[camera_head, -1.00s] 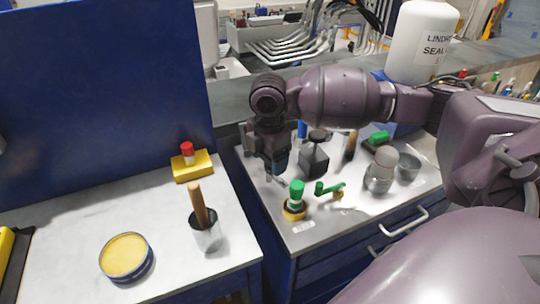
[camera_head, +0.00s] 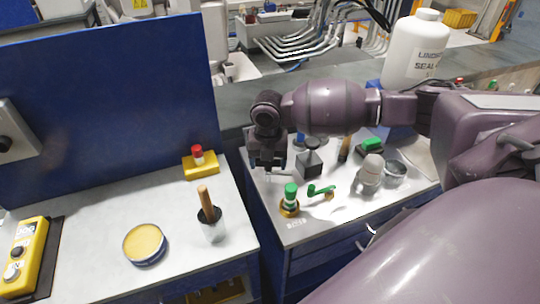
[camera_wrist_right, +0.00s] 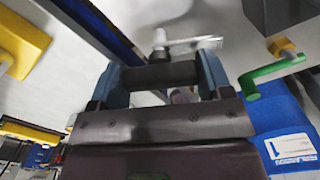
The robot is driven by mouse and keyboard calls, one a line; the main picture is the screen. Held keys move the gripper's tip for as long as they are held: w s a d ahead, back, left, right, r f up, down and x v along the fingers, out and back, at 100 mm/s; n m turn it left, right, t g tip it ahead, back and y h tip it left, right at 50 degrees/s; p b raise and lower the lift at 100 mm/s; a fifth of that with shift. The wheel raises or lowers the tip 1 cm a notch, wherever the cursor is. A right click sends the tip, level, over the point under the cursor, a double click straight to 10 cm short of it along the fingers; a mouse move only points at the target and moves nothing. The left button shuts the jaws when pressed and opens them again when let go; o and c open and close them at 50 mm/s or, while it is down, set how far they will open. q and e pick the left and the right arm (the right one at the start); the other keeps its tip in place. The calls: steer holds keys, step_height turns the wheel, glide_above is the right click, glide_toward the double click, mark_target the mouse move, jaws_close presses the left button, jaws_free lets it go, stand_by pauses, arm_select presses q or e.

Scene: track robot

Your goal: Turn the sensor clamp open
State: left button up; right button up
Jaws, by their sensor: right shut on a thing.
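My right gripper (camera_head: 267,166) points down over the far left part of the right-hand bench. In the right wrist view its two blue-grey fingers (camera_wrist_right: 160,76) are shut on a dark cylinder, which looks like a handle. A silver lever (camera_wrist_right: 190,43) with a rounded grey end shows just beyond the fingers. It also shows as a thin pale bar (camera_head: 282,175) beside the fingertips in the head view. I cannot tell which part is the sensor clamp itself, or how the cylinder joins the lever. My left gripper is not in view.
Close by stand a green-capped fitting (camera_head: 290,195), a green crank handle (camera_head: 320,191), a dark block (camera_head: 309,162) and a grey domed jar (camera_head: 370,172). The left bench holds a yellow tin (camera_head: 144,243), a cup with a wooden handle (camera_head: 212,223) and a yellow block (camera_head: 201,166).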

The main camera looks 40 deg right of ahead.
steer(key=n+p, duration=0.2)
steer(key=n, duration=0.1)
steer(key=shift+r, duration=0.1)
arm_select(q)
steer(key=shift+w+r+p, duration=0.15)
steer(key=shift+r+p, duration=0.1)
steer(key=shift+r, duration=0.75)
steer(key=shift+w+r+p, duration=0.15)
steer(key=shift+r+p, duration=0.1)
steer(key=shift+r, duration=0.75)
arm_select(e)
steer(key=shift+n, duration=0.9)
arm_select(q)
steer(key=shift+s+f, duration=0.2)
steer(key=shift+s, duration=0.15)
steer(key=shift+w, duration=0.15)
arm_select(e)
steer(key=o, duration=0.9)
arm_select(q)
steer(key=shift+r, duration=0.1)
arm_select(e)
step_height(320, 180, up, 11)
steer(key=shift+f, duration=0.2)
